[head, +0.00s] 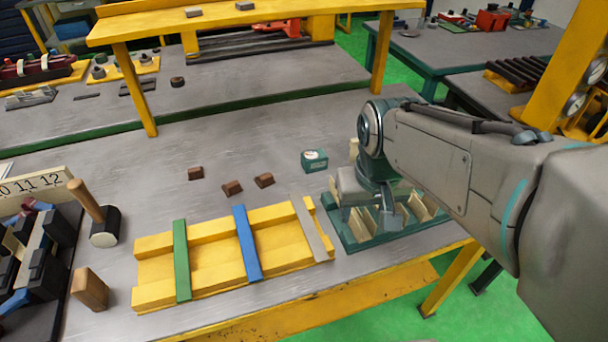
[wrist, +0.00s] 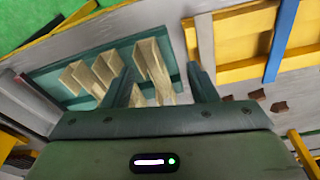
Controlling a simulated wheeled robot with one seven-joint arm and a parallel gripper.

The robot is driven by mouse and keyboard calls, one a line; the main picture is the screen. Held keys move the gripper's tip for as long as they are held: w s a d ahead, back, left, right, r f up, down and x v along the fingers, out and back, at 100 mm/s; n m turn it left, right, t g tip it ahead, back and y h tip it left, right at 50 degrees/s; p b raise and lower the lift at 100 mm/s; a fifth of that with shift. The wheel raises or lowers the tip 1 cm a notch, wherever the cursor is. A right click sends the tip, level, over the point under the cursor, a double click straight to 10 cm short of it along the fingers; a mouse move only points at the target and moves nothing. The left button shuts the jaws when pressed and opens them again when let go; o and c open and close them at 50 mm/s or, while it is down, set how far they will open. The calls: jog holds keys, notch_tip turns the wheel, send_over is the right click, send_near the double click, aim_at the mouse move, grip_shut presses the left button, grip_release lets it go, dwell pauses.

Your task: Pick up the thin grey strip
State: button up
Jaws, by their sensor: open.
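The thin grey strip (head: 312,228) lies across the right end of a yellow rack (head: 215,234), to the right of a green strip (head: 181,260) and a blue strip (head: 247,243). In the wrist view the grey strip (wrist: 205,40) shows near the rack's left end, just beyond one finger, with the blue strip (wrist: 281,40) farther right. My gripper (head: 370,213) is open and empty over the green tray (head: 431,233) to the right of the rack. In the wrist view its fingers (wrist: 160,76) stand apart with cream blocks of the tray seen between and beside them.
Several small brown blocks (head: 232,188) lie behind the rack, with a teal box (head: 314,160) to their right. A mallet (head: 103,224) and a wooden block (head: 90,289) stand to the left of the rack. A yellow shelf (head: 250,20) rises behind. The mid-table behind the blocks is clear.

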jog(key=w+a+r+n+g+p, duration=0.1)
jog(key=w+a+r+n+g, duration=0.1)
jog(key=w+a, duration=0.65)
send_over(307, 223)
notch_tip(307, 223, down, 8)
jog(key=shift+w+d+f, duration=0.1)
jog(key=shift+d, duration=0.05)
jog(key=shift+f, duration=2.65)
grip_shut()
